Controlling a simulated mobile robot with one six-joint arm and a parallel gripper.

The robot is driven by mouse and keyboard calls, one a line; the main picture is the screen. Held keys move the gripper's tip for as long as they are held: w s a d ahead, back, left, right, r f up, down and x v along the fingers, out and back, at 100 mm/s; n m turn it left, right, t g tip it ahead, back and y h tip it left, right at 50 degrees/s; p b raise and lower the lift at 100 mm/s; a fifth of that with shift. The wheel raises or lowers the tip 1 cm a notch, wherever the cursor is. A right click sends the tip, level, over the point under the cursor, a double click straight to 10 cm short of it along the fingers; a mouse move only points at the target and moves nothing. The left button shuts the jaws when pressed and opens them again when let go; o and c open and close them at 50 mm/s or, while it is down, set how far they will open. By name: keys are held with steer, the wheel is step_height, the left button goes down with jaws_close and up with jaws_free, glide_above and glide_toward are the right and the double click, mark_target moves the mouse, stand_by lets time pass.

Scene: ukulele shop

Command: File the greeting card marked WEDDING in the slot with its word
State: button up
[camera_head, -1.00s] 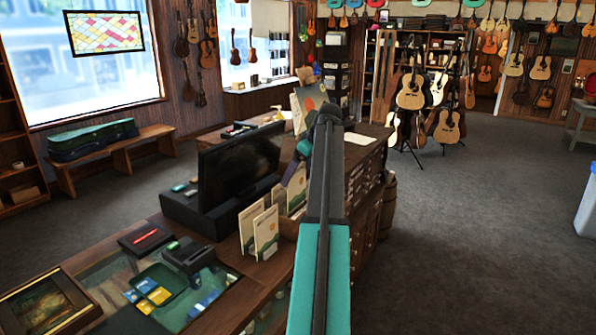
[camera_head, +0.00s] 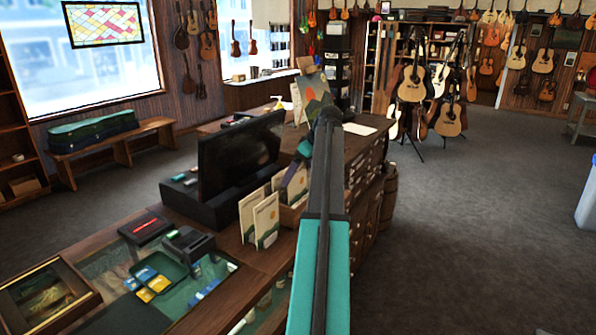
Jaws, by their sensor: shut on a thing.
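My gripper (camera_head: 284,188) is small and dark, partly hidden behind my own arm, low over the counter beside the monitor. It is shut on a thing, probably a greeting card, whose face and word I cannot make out. Just below it stands a wooden box (camera_head: 291,216) with pale cards in it; whether the held thing touches the box I cannot tell. Two pale greeting cards with green hill pictures stand upright left of the box, one in front (camera_head: 265,220) and one behind (camera_head: 248,214). No word on any card is readable, and the slots' labels do not show.
A black monitor (camera_head: 240,158) stands close left of my gripper. A glass-topped counter (camera_head: 100,262) in front holds a green tray (camera_head: 158,277) and a card terminal (camera_head: 188,246). A picture with orange and green (camera_head: 317,92) stands behind. Open floor (camera_head: 470,240) lies to the right.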

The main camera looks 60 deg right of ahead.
steer(key=shift+f+b, duration=0.6)
steer(key=shift+f, duration=1.1)
steer(key=o, duration=1)
steer(key=b, duration=0.3)
glide_toward(298, 179)
steer(key=shift+v, duration=1.65)
steer(key=shift+s+a, duration=0.1)
